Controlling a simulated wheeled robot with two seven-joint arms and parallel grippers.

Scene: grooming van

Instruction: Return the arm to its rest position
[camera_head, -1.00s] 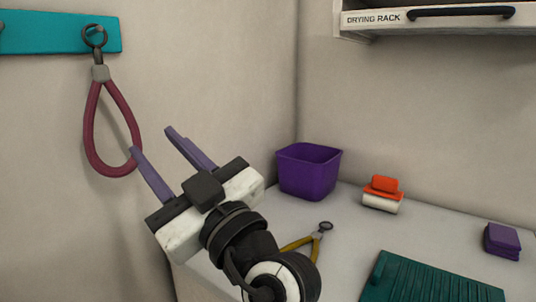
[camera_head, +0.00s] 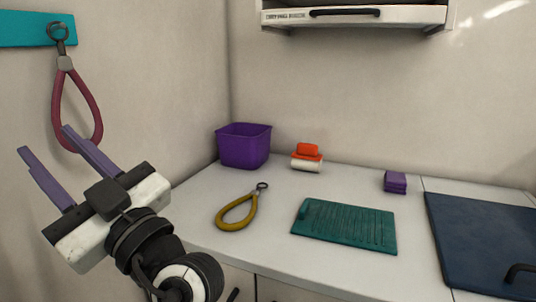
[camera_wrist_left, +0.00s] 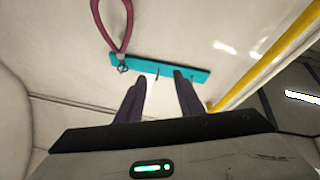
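My left gripper (camera_head: 48,165) is at the left of the head view, with its two purple fingers apart and nothing between them. It is raised in front of the wall, left of the counter. A dark red loop (camera_head: 77,105) hangs by its ring from a hook on the teal rail (camera_head: 25,30), beyond the fingers. In the left wrist view the loop (camera_wrist_left: 117,28) and the rail (camera_wrist_left: 185,70) show ahead of the open fingers (camera_wrist_left: 158,95), apart from them. My right gripper is in neither view.
A yellow pole (camera_wrist_left: 262,65) shows in the wrist view.

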